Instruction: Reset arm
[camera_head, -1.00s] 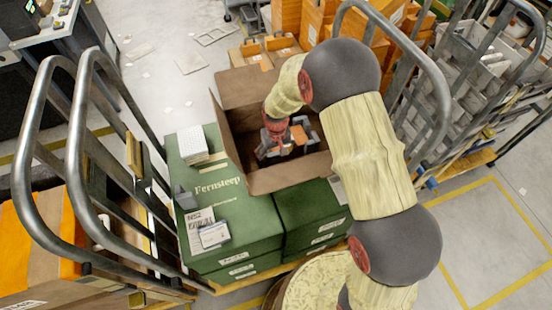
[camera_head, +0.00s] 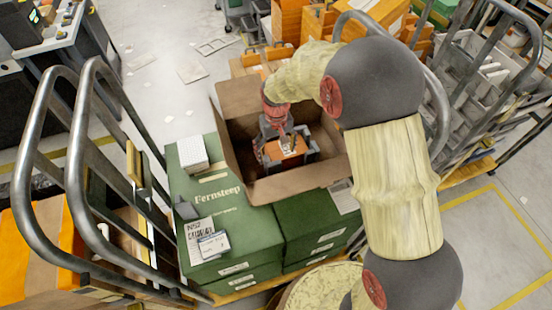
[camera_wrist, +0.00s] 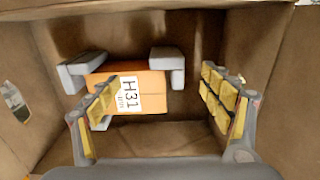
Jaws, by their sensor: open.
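My gripper (camera_head: 287,150) is inside the open brown cardboard box (camera_head: 234,148), pointing down. In the wrist view my gripper (camera_wrist: 165,105) has its two yellow-padded fingers spread wide, with nothing held between them. An orange box (camera_wrist: 125,80) with a white label marked H31 lies below on the carton floor, with grey corner pieces around it. The left finger overlaps part of the orange box in the picture. The orange box also shows in the head view (camera_head: 284,149), partly hidden by my gripper.
The carton stands on green Fernsteep boxes (camera_head: 235,225). A white stack (camera_head: 193,153), a grey holder (camera_head: 186,208) and a labelled card (camera_head: 213,245) lie on them. Metal rails (camera_head: 75,160) rise at left. Orange boxes (camera_head: 290,22) and a grey-bin cart (camera_head: 470,80) stand behind and right.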

